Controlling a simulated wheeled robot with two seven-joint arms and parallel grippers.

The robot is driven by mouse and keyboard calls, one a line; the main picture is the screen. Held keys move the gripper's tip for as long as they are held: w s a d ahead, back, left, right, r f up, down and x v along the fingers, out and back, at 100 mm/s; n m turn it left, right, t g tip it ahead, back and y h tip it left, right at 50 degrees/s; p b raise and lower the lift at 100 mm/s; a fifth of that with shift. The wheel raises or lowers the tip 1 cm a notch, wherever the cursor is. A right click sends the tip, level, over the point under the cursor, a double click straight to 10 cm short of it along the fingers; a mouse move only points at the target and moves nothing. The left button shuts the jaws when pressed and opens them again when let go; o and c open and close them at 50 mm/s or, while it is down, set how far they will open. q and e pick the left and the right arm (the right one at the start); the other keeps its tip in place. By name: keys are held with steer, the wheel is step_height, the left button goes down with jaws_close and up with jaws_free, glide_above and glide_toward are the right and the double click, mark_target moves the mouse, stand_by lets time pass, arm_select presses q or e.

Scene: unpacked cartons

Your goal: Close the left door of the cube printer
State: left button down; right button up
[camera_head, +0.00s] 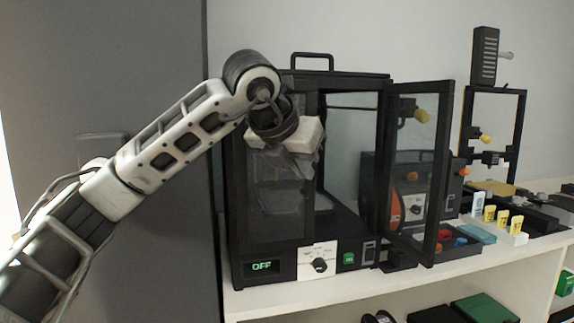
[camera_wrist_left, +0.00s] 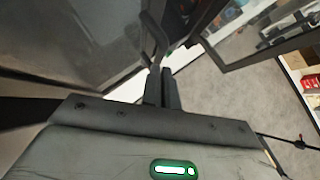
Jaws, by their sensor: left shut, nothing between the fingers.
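The cube printer (camera_head: 334,225) is a black-framed box with clear panels, standing on a white shelf. Its left door (camera_head: 277,200) lies flush or nearly flush with the front; I cannot tell if a small gap is left. Its right door (camera_head: 416,170) stands swung wide open to the right; its dark frame also shows in the left wrist view (camera_wrist_left: 262,42). My left gripper (camera_head: 302,168) is in front of the left door's upper part, fingers together and empty. The shut fingers (camera_wrist_left: 161,88) also show in the wrist view, close to the glass; contact is unclear. My right gripper is out of view.
A grey wall panel (camera_head: 160,170) stands close on the left. Right of the printer, the shelf (camera_head: 340,290) holds a black device with an orange disc, small coloured parts and a black frame stand (camera_head: 522,130). Green boxes (camera_head: 485,308) lie on the lower shelf.

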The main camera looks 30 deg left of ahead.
arm_select(q)
steer(key=shift+d, duration=0.1)
steer(key=s+d+r+b, duration=0.1)
steer(key=s+d+r, duration=0.1)
steer(key=s+r, duration=0.5)
steer(key=s, duration=0.4)
